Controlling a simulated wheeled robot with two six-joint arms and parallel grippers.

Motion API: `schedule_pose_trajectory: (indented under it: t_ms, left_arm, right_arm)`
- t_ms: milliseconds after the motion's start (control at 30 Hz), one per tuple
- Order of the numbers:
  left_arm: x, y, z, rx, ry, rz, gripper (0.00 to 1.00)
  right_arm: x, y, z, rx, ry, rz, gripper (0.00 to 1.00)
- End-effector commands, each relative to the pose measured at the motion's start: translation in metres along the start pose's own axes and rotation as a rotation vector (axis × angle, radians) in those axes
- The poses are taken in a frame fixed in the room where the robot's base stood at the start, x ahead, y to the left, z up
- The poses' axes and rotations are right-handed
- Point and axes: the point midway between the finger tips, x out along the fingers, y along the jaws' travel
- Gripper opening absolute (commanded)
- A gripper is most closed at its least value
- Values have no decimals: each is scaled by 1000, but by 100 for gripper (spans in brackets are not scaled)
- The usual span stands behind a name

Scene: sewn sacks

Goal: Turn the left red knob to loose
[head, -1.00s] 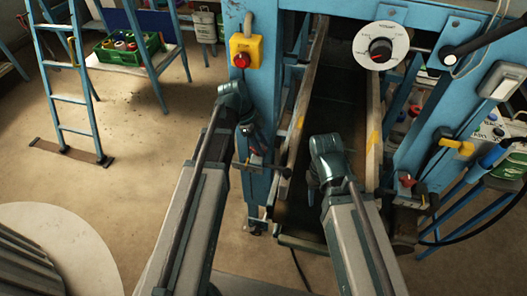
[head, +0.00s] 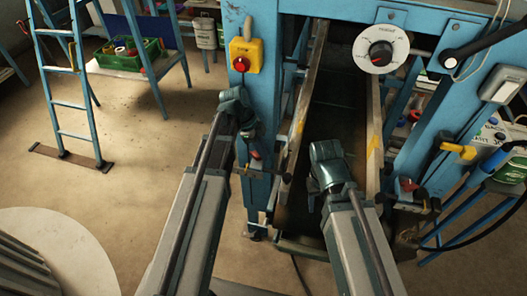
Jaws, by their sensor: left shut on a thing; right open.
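The left red knob (head: 255,155) is on a small bracket on the blue left post of the machine, partly hidden by my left gripper. My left gripper (head: 252,146) is at the knob and shut on it. The knob's exact turn is too small to read. A second red knob (head: 407,184) is on a similar bracket on the right side of the frame, with no gripper on it. My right gripper (head: 314,202) hangs in front of the chute, open and apart from both knobs; its fingers are mostly hidden by its wrist.
A yellow box with a red button (head: 241,63) is on the left post above my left gripper. A white dial (head: 381,48) is at the top right. The dark chute (head: 330,110) lies between wooden rails. A blue ladder (head: 72,90) stands left on open floor.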

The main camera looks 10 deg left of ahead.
Motion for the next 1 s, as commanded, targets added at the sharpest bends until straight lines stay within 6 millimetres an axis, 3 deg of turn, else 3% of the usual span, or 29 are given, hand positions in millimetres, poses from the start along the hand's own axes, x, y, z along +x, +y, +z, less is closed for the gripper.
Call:
schedule_pose_trajectory:
  t_ms: [367,1000]
  left_arm:
    - [0,0,2,-91,-5,-38,0]
    - [-1,-9,5,-624,-8,-261,0]
  right_arm:
    - [0,0,0,0,0,0,50]
    - [0,0,0,0,0,0,50]
